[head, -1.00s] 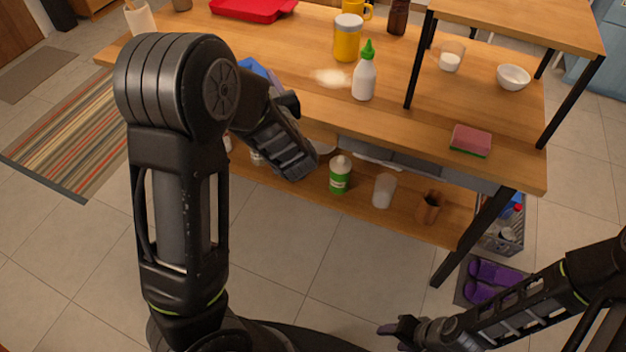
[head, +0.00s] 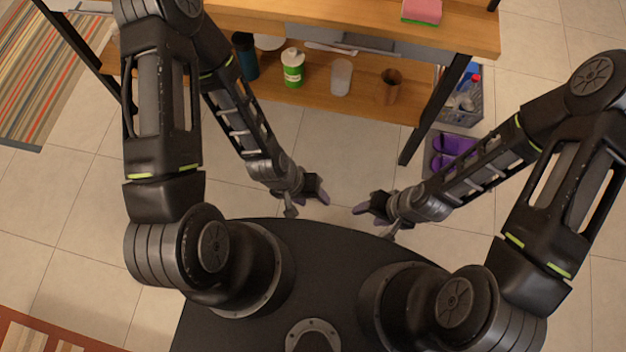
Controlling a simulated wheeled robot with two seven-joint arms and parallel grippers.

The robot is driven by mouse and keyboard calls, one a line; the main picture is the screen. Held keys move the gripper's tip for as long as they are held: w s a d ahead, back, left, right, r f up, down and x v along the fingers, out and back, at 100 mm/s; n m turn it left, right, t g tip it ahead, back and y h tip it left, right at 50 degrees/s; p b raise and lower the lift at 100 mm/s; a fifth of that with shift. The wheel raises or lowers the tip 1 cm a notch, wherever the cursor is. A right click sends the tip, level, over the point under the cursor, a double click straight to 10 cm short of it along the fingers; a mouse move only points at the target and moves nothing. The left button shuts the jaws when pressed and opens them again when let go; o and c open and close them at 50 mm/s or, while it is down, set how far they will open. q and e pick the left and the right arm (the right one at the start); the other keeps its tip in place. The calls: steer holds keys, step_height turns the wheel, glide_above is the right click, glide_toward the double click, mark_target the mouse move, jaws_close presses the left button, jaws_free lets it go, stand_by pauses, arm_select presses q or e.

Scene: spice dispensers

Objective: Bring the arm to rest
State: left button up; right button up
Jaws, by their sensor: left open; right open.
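My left gripper (head: 309,198) hangs in front of my base, over the tiled floor, its fingers apart and empty. My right gripper (head: 372,213) is a little to its right, also open and empty. The two grippers face each other with a small gap between them. Both arms are folded in, and both grippers are clear of the wooden table (head: 300,12).
The table's lower shelf (head: 310,98) holds a green-and-white bottle (head: 293,70), a clear cup (head: 340,78), a brown holder (head: 391,87) and a dark blue container (head: 245,57). A pink sponge (head: 422,10) lies on the table edge. A crate (head: 461,103) and purple shoes (head: 453,150) are at the right.

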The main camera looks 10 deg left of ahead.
arm_select(q)
steer(key=shift+s+d, duration=0.25)
steer(key=shift+s, duration=0.2)
step_height(320, 180, up, 4)
steer(key=p, duration=0.4)
steer(key=shift+r, duration=0.2)
